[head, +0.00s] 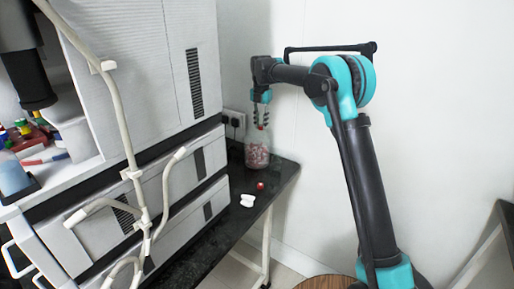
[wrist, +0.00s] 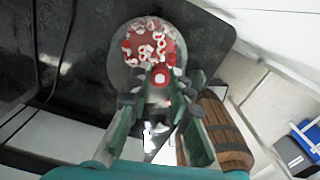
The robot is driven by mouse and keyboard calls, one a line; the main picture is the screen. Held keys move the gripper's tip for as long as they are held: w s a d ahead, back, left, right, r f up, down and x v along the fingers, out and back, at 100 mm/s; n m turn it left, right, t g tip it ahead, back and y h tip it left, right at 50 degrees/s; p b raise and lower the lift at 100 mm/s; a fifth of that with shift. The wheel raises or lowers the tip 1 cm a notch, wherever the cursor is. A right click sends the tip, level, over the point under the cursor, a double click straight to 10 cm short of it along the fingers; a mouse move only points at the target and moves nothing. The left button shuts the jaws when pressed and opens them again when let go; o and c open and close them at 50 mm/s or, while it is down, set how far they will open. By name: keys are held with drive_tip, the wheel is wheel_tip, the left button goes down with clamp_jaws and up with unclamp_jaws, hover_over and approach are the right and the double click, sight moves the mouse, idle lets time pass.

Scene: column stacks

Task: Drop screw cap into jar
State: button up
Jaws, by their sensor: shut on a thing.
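A clear glass jar (head: 257,152), part filled with red and white pieces, stands on the black bench near the wall. In the wrist view the jar (wrist: 133,65) is seen from above, its red and white contents showing. My gripper (head: 262,118) points down over the jar's mouth. In the wrist view my gripper (wrist: 160,88) is shut on a small red screw cap with a white centre (wrist: 160,77). The cap appears over the near side of the jar; its exact height above the rim is hard to tell.
A small red cap (head: 261,185) and white pieces (head: 247,200) lie on the black bench (head: 228,228) in front of the jar. Large grey instruments (head: 140,75) stand to the left, with pale tubing before them. A wooden barrel-like thing (wrist: 222,130) is below the bench edge.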

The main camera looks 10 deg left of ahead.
drive_tip(key=o, duration=0.7)
drive_tip(key=shift+o, duration=0.2)
wheel_tip(320, 180, up, 12)
drive_tip(key=s+d+f+m+t, duration=0.1)
drive_tip(key=s+d+f+m, duration=0.25)
drive_tip(key=d+m, duration=0.35)
drive_tip(key=s+d+f+m, duration=0.2)
drive_tip(key=s+d+m, duration=0.2)
drive_tip(key=d, duration=0.5)
drive_tip(key=s+d+f+m+t, duration=0.1)
drive_tip(key=s+d+f+m, duration=0.25)
drive_tip(key=d+m, duration=0.35)
drive_tip(key=s+d+f+m, duration=0.5)
drive_tip(key=s, duration=0.4)
drive_tip(key=s+d+f+m+t, duration=0.1)
drive_tip(key=s+d+f+m, duration=0.4)
drive_tip(key=s, duration=0.5)
drive_tip(key=s+d+f+m+t, duration=0.1)
drive_tip(key=s+d+f+m, duration=0.4)
drive_tip(key=s+f, duration=0.2)
drive_tip(key=shift+s+d+f+m, duration=0.2)
drive_tip(key=shift+s+f+m, duration=0.1)
drive_tip(key=shift+s, duration=0.85)
